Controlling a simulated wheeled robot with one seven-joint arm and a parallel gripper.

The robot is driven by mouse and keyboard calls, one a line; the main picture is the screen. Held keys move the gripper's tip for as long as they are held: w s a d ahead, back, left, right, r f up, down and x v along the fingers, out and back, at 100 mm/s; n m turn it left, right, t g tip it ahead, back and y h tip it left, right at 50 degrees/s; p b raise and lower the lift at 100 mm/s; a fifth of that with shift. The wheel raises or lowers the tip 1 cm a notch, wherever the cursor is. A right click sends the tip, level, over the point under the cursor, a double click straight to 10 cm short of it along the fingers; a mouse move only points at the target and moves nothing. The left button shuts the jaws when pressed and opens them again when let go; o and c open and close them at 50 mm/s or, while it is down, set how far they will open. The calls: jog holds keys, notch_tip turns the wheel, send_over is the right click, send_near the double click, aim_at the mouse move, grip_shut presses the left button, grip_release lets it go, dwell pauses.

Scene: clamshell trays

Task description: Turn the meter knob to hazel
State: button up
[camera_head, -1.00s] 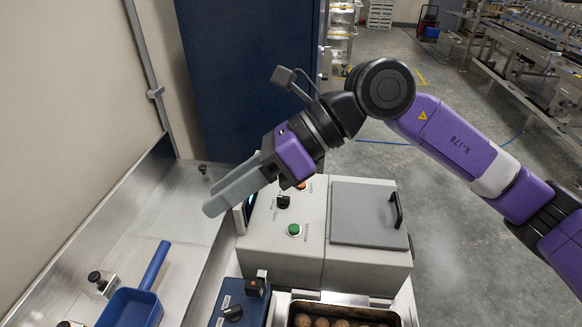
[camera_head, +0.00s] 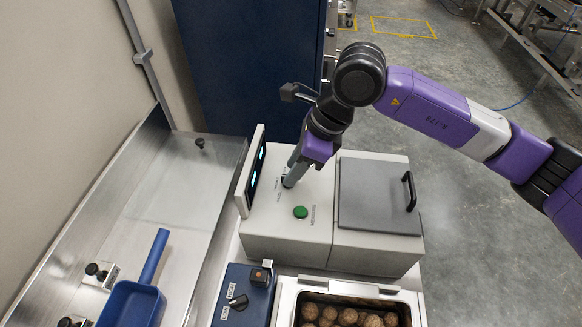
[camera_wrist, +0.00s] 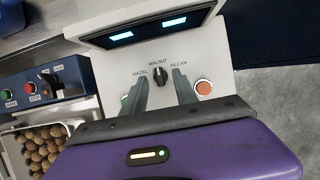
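The meter knob (camera_wrist: 159,77) is a small black dial on the face of the white meter (camera_wrist: 215,70). Its labels read HAZEL to the left, WALNUT at the top and PECAN to the right; the pointer seems to be at WALNUT. My gripper (camera_wrist: 160,74) is open, with one finger on each side of the knob and a gap visible on both sides. In the head view my gripper (camera_head: 289,182) points down at the top of the meter (camera_head: 262,225), and its fingers mostly hide the knob.
An orange button (camera_wrist: 203,87) is right of the fingers; a green button (camera_head: 300,212) is on the meter's top. A grey lid (camera_head: 375,195) is beside it. A blue control box (camera_head: 225,300), a nut bin (camera_head: 290,300) and a blue scoop (camera_head: 130,305) are in front.

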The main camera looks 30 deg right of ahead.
jog(key=shift+x, duration=0.9)
jog(key=shift+c, duration=0.4)
grip_shut()
